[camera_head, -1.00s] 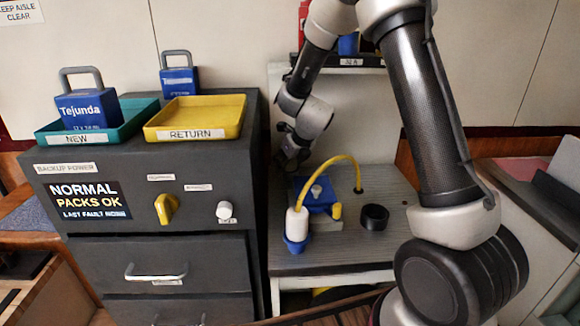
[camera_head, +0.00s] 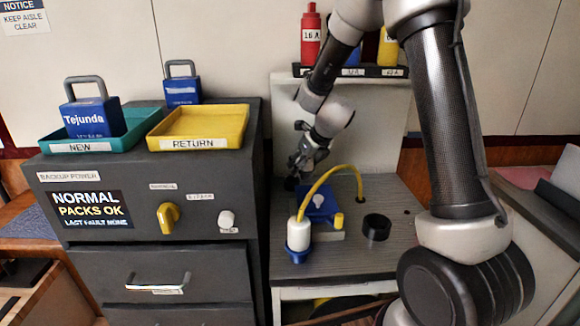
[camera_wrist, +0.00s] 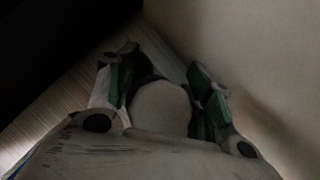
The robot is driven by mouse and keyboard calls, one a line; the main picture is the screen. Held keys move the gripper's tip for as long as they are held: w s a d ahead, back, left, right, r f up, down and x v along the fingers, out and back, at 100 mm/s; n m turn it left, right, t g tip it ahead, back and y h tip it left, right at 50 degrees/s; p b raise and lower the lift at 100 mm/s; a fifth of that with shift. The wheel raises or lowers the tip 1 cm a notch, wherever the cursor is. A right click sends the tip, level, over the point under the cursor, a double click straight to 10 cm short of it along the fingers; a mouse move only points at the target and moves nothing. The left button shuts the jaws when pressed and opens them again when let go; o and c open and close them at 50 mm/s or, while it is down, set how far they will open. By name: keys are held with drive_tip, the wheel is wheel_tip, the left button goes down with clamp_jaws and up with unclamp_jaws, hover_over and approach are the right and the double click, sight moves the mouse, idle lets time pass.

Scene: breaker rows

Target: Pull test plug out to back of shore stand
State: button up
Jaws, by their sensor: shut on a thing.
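My gripper (camera_head: 298,168) is over the back left of the grey shore stand (camera_head: 395,262), behind the blue box (camera_head: 320,203). It is shut on a pale, rounded thing, which shows between the fingers in the wrist view (camera_wrist: 160,106). This appears to be the test plug; its lower part is hidden there. In the head view the fingers and a small dark shape under them hide most of it. A white plug with a blue base (camera_head: 298,238) stands upright at the stand's front left, with a yellow cable (camera_head: 325,178) arching back from it.
A black ring (camera_head: 377,227) lies right of the blue box. A shelf (camera_head: 395,72) with red and yellow bottles stands behind. The dark cabinet (camera_head: 250,150), with a yellow tray (camera_head: 198,143) on top, rises close on the left. The stand's right side is mostly clear.

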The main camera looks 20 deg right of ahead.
drive_tip(key=s+d, duration=0.1)
drive_tip(key=d, duration=0.3)
drive_tip(key=s+d, duration=0.2)
drive_tip(key=d, duration=0.2)
drive_tip(key=s+d, duration=0.2)
drive_tip(key=d, duration=0.2)
drive_tip(key=shift+d+r, duration=0.2)
drive_tip(key=shift+r, duration=0.25)
wheel_tip(320, 180, up, 4)
drive_tip(key=shift+f, duration=0.2)
